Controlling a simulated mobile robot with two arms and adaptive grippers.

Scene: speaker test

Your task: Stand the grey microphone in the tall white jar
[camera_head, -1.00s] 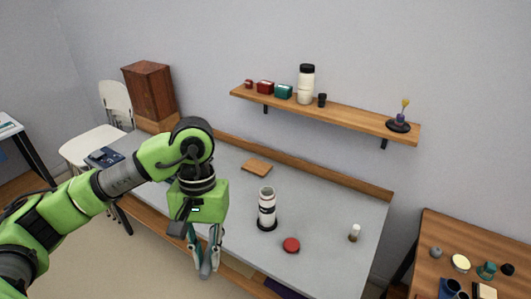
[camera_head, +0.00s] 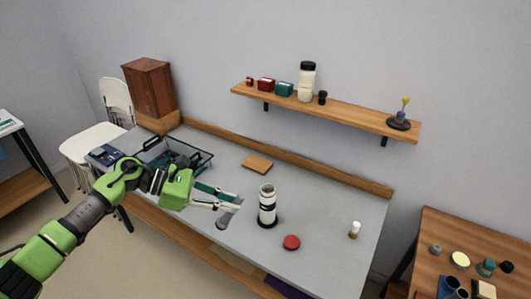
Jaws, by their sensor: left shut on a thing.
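A tall white jar (camera_head: 267,205) with dark bands stands upright and open on the grey table, on a dark base. My left gripper (camera_head: 235,203) is shut on the grey microphone (camera_head: 225,217), just left of the jar and apart from it. The microphone is tilted, its rounded head pointing down and left; its upper end is partly hidden by the fingers. I cannot tell exactly how high it is above the table. My right gripper is not in view.
A red disc (camera_head: 291,242) lies right of the jar and a small white-topped bottle (camera_head: 354,230) stands farther right. A brown block (camera_head: 257,165) lies behind. A wall shelf (camera_head: 350,118) hangs above, holding another, black-lidded white jar (camera_head: 307,82).

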